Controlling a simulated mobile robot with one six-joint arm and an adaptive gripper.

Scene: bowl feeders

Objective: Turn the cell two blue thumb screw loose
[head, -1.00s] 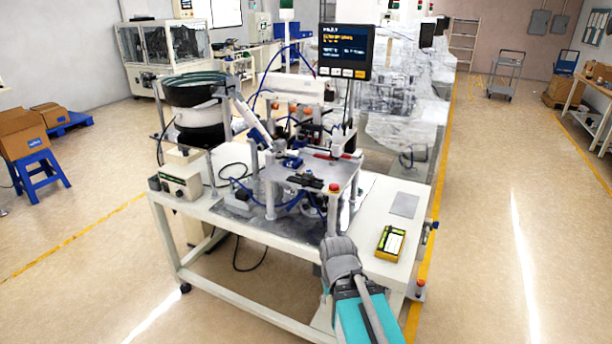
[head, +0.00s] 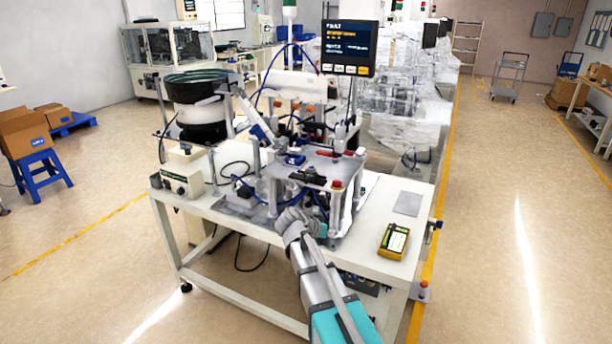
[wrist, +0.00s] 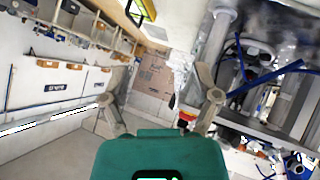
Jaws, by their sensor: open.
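The cell (head: 335,172) stands on a white bench: a raised metal plate on posts with tooling on top. A small blue part (head: 293,159) sits at the back left of the plate, too small to tell whether it is a thumb screw. Other blue bits are hoses. My gripper (wrist: 160,98) is open and empty in the wrist view, its two fingers spread apart. In the head view my arm reaches to the front of the cell, below the plate; the fingertips are hard to make out there. Metal posts and blue hoses lie to the right in the wrist view.
A bowl feeder (head: 196,88) stands at the cell's left, with a control box (head: 182,181) in front. A monitor (head: 349,48) rises behind. A yellow device (head: 394,241) and a grey plate (head: 409,203) lie on the bench's right.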

